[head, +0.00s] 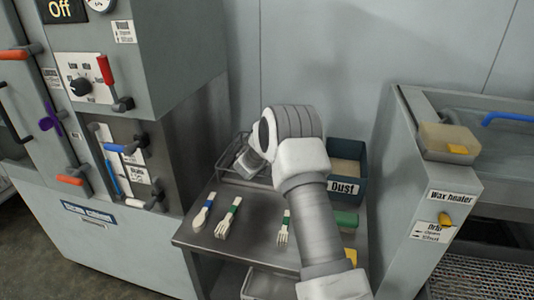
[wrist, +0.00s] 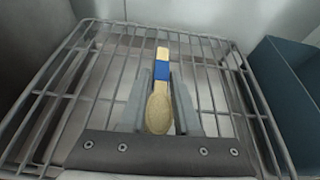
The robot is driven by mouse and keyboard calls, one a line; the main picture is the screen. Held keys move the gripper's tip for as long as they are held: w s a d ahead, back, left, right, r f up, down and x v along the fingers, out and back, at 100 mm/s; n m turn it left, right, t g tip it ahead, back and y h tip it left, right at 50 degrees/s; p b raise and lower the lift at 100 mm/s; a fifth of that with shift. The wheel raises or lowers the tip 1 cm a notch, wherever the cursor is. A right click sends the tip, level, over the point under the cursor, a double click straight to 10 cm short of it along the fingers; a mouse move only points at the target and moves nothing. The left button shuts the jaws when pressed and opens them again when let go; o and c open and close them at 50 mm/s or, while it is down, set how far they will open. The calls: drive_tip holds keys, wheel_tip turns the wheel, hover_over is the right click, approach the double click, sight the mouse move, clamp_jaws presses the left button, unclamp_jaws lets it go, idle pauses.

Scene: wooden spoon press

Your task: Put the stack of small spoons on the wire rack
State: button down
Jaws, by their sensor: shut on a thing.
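The small spoons show in the wrist view as a pale wooden spoon shape (wrist: 159,105) with a blue band round its handle. My gripper (wrist: 162,80) is shut on them, one grey finger on each side, with the bowl end toward the palm. How many spoons are stacked cannot be told. The wire rack (wrist: 88,97) lies below and around the fingers in the wrist view. In the head view the rack (head: 222,172) is at the back left of the steel table, partly hidden by my arm. Whether the spoons touch the rack is unclear.
A dark blue Dust bin (head: 352,190) stands right of the rack. Grey machines flank the table.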

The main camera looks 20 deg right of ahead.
drive_tip(key=shift+f, duration=0.15)
drive_tip(key=c, duration=0.6)
unclamp_jaws()
drive_tip(key=shift+r, duration=0.3)
